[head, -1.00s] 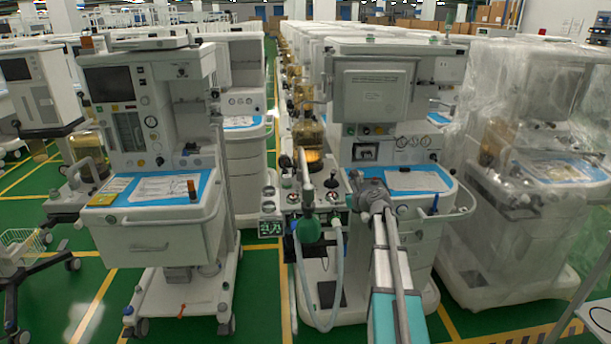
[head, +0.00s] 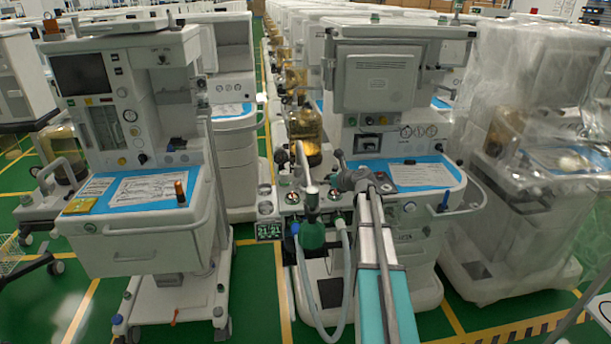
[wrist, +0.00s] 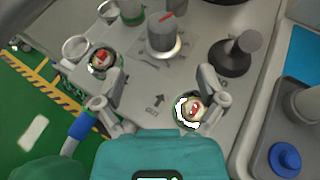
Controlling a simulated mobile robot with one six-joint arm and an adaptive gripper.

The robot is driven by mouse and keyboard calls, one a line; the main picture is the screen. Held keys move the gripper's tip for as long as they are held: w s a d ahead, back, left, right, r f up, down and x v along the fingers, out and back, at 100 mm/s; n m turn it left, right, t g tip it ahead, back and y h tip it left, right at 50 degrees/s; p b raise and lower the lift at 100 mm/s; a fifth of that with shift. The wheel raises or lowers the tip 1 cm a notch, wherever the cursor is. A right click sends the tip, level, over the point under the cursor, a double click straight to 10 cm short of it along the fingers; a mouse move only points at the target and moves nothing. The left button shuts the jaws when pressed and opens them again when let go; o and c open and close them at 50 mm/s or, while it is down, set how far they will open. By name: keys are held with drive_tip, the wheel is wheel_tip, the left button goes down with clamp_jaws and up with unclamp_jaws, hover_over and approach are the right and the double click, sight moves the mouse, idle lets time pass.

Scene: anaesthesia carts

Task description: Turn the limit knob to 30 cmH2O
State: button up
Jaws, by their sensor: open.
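The limit knob, a grey cylinder with a red mark on its top (wrist: 165,40), stands on the light grey panel in the wrist view. Its dial marks are too small to read. My gripper (wrist: 162,80) is open, with its two fingers spread on either side over the panel. The knob is beyond the gap between the fingertips, and I see no contact. In the head view my gripper (head: 348,170) is over the left front part of the middle cart (head: 376,75), and the knob cannot be made out there.
Two small round gauges, left (wrist: 103,60) and right (wrist: 191,111), lie close beside my fingers. A dark knobbed lever (wrist: 235,52) stands right of the knob. A green bag (head: 312,236) and pale hose hang at the cart's left front. A plastic-wrapped cart (head: 530,200) stands right.

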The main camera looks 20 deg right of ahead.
drive_tip(key=shift+d, duration=0.15)
drive_tip(key=shift+w+f+b, duration=0.4)
drive_tip(key=shift+w, duration=0.25)
drive_tip(key=b+x, duration=0.4)
drive_tip(key=x, duration=0.8)
drive_tip(key=shift+w+a+r+b, duration=0.1)
drive_tip(key=shift+a+r+b, duration=0.1)
drive_tip(key=shift+b, duration=0.1)
drive_tip(key=c, duration=1.1)
